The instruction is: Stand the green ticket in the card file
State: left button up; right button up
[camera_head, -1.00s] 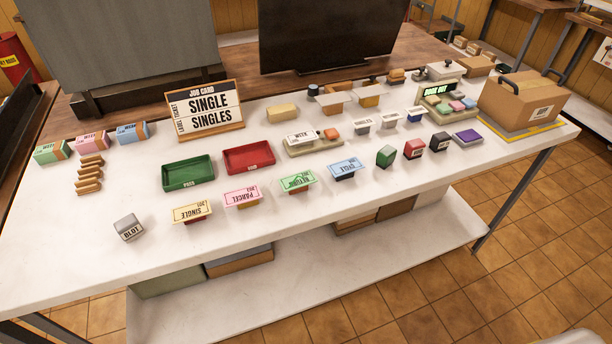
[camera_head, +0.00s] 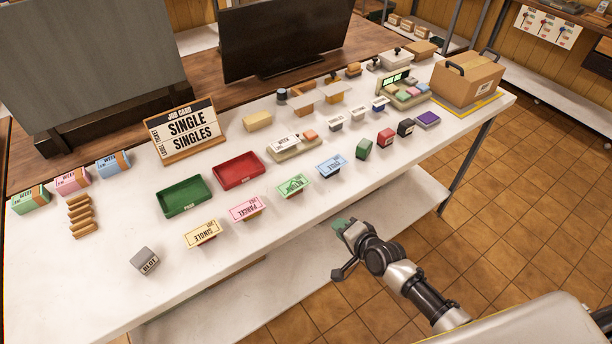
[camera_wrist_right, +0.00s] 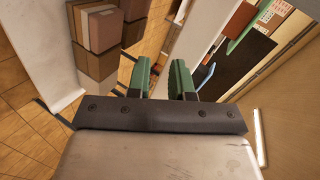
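The green ticket (camera_head: 293,186) lies on a small dark holder near the front of the white table, between a pink ticket (camera_head: 246,209) and a blue ticket (camera_head: 331,166). A wooden slatted rack (camera_head: 81,215), which looks like the card file, stands at the table's left end. My right gripper (camera_head: 342,226) is off the table's front edge, below and right of the green ticket and apart from it. In the right wrist view its green-padded fingers (camera_wrist_right: 161,80) stand apart with nothing between them. My left gripper is not in view.
A yellow ticket (camera_head: 203,234) and a grey blotter block (camera_head: 145,260) are at the front left. Green (camera_head: 184,197) and red (camera_head: 239,171) trays sit behind the tickets. A job card sign (camera_head: 187,130) reads "SINGLE SINGLES".

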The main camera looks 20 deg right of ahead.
jog(key=m+t+y, duration=0.1)
jog(key=m+y, duration=0.1)
send_near(308, 184)
jog(key=s, duration=0.1)
jog(key=b+x, duration=0.2)
jog(key=x, duration=0.2)
jog(key=b+x, duration=0.2)
jog(key=x, duration=0.2)
jog(key=shift+w+d+f+b, duration=0.1)
jog(key=shift+w+f+b, duration=0.05)
jog(key=shift+w+b, duration=0.2)
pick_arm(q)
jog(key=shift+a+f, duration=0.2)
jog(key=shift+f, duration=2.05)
pick_arm(e)
jog(key=shift+w+a, duration=0.25)
jog(key=shift+w, duration=0.3)
jog(key=shift+c, duration=0.4)
grip_shut()
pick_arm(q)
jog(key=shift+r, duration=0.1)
